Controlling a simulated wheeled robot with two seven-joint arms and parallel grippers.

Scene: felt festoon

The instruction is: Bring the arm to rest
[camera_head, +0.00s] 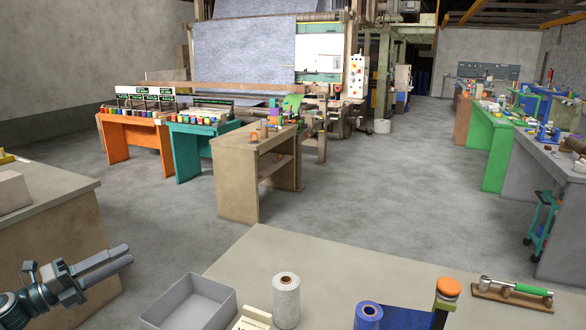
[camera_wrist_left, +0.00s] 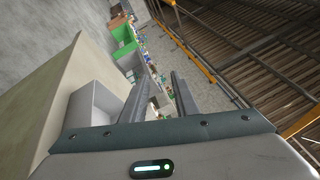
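My left gripper (camera_head: 126,254) is at the lower left of the head view, in the air to the left of the grey tray and the near table. Its two fingers point to the right and slightly up. In the left wrist view the fingers (camera_wrist_left: 158,88) stand apart, with floor and distant benches showing between them. Nothing is held between them. My right arm and gripper show in neither view.
A near table (camera_head: 300,250) carries a grey open tray (camera_head: 195,303), a white roll (camera_head: 286,300), a blue roll (camera_head: 368,314) and a green-handled tool (camera_head: 519,288). Another table (camera_head: 55,205) with a pale block (camera_head: 12,190) stands at left. The floor (camera_head: 390,190) beyond is clear.

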